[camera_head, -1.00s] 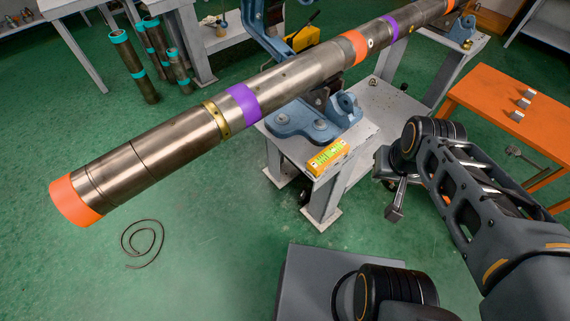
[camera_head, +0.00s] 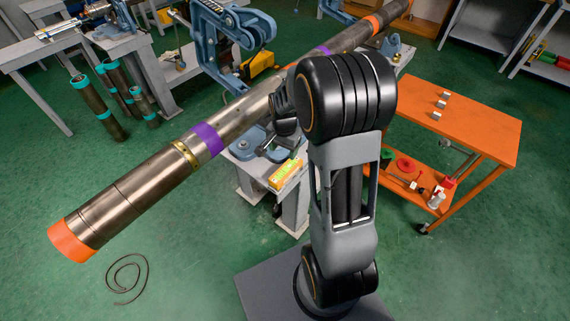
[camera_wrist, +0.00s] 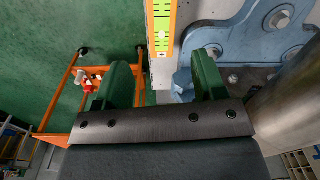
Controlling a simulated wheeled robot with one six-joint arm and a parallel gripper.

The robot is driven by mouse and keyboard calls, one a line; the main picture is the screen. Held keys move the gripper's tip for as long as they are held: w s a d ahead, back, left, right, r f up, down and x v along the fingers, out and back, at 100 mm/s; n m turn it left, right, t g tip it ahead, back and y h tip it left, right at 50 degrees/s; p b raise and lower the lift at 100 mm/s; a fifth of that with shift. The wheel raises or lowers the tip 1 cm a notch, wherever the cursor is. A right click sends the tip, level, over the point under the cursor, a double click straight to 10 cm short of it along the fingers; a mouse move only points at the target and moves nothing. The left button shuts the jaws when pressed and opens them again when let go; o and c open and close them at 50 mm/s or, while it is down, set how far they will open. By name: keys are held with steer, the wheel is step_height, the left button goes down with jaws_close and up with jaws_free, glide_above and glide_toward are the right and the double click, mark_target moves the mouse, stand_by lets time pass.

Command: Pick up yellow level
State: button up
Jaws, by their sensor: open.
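The yellow level (camera_head: 286,174) is a short orange-yellow bar with a yellow-green face. It lies on the front edge of the grey vise bench, beside the blue vise base, in the head view. In the wrist view the level (camera_wrist: 162,25) runs down from the top edge towards the gap between my fingers. My gripper (camera_wrist: 163,72) has two green fingers spread apart with nothing held. The left finger appears beside the level and the right one overlaps the bench and vise. The depth between fingertips and level is unclear. My arm hides much of the gripper in the head view.
A long steel pipe (camera_head: 110,205) with orange and purple bands crosses above the bench, close to my arm. The blue vise base (camera_wrist: 245,45) is right of the level. An orange cart (camera_head: 460,115) stands right. Open green floor lies in front.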

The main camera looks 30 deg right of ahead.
mark_target(286, 169)
steer(key=f, duration=0.3)
steer(key=w+d+f+m, duration=0.1)
steer(key=f, duration=0.2)
steer(key=f+m+p, duration=0.1)
steer(key=f, duration=0.2)
steer(key=shift+w+d+f, duration=0.25)
steer(key=shift+w+d, duration=0.05)
steer(key=shift+d, duration=0.05)
steer(key=shift+f+p, duration=0.5)
steer(key=shift+f, duration=2.7)
steer(key=shift+c, duration=0.2)
steer(key=shift+r, duration=0.1)
steer(key=c, duration=1)
